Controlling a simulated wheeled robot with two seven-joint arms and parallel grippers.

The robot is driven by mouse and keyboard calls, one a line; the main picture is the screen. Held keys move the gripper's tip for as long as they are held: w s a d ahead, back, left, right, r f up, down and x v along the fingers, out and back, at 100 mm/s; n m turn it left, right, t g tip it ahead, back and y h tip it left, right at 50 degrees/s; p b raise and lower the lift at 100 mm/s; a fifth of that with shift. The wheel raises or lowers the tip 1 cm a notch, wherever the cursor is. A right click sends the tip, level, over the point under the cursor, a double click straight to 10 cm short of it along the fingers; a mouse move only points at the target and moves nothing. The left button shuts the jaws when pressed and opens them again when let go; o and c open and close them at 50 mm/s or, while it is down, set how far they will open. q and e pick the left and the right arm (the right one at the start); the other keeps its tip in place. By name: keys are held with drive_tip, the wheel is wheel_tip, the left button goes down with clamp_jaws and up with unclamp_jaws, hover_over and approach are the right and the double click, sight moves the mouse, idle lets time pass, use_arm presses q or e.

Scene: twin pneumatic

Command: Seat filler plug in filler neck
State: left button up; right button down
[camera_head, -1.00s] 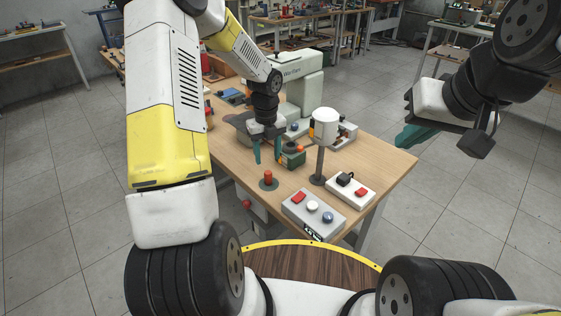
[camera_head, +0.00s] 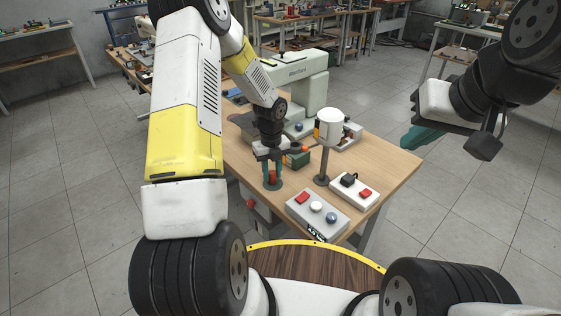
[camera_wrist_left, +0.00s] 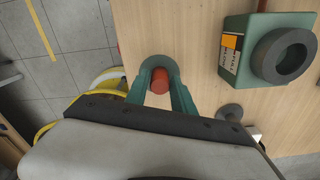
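The filler plug is a short red cylinder (camera_head: 272,175) standing upright on a round dark base on the bench. In the left wrist view the plug (camera_wrist_left: 160,79) sits between the two green fingers of my left gripper (camera_wrist_left: 160,88), with no clear gap at either side. My left gripper (camera_head: 272,171) points down and looks shut on the plug. The filler neck appears to be the dark ring (camera_wrist_left: 284,54) on the green box (camera_wrist_left: 236,66) with an orange label; the box (camera_head: 297,160) stands right of the gripper. My right gripper (camera_head: 418,138) is off the bench; its finger opening is hidden.
A white-topped post (camera_head: 328,130) stands right of the green box. Two button boxes, one with red, white and blue buttons (camera_head: 317,212) and one with black and red parts (camera_head: 354,190), lie at the front right. A pale green machine (camera_head: 299,80) stands behind.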

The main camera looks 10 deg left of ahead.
use_arm(q)
clamp_jaws()
drive_tip(key=shift+r, duration=0.1)
